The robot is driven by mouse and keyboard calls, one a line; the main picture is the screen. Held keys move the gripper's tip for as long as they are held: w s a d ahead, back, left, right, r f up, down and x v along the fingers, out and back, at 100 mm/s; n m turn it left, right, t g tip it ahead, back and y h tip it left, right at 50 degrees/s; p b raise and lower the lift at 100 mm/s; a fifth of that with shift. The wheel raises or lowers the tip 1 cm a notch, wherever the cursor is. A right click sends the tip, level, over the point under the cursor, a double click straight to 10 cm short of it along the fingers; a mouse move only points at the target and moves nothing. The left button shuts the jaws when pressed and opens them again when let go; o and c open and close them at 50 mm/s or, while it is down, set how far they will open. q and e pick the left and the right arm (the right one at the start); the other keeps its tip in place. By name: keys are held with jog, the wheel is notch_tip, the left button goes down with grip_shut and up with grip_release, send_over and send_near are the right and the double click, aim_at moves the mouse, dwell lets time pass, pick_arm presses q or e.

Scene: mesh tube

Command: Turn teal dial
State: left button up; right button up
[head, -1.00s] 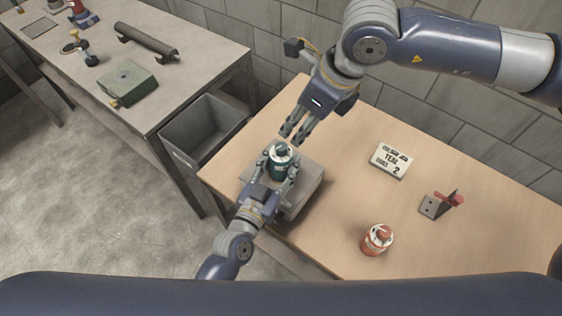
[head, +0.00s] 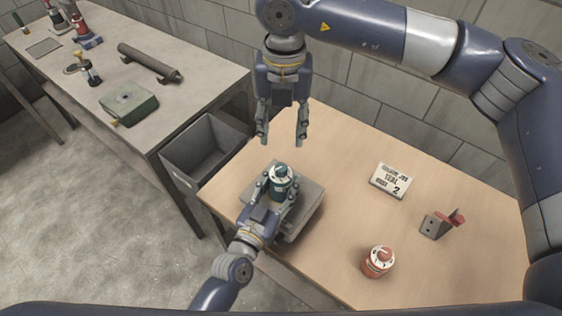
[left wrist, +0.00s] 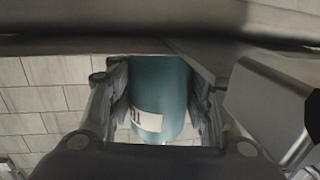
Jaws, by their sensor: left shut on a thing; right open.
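The teal dial unit (head: 280,180), a teal cylinder with a white-marked top and a teal knob, stands on a grey block on the wooden table. My left gripper (head: 279,190) is shut on its body from the near side. In the left wrist view the teal body (left wrist: 160,95) sits between both fingers, with part of a white label showing. My right gripper (head: 283,138) is open and empty, fingers pointing down, above and behind the dial. A white card (head: 391,180) reading "TEAL" and "2" lies on the table to the right.
A red dial unit (head: 378,261) stands at the near right of the table. A grey bracket with a red part (head: 441,224) is further right. A grey open bin (head: 205,150) stands between the wooden table and the grey bench (head: 100,60).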

aim_at(281, 167)
jog(key=shift+m, duration=0.4)
notch_tip(281, 167, down, 12)
jog(key=shift+a+r, duration=0.1)
grip_shut()
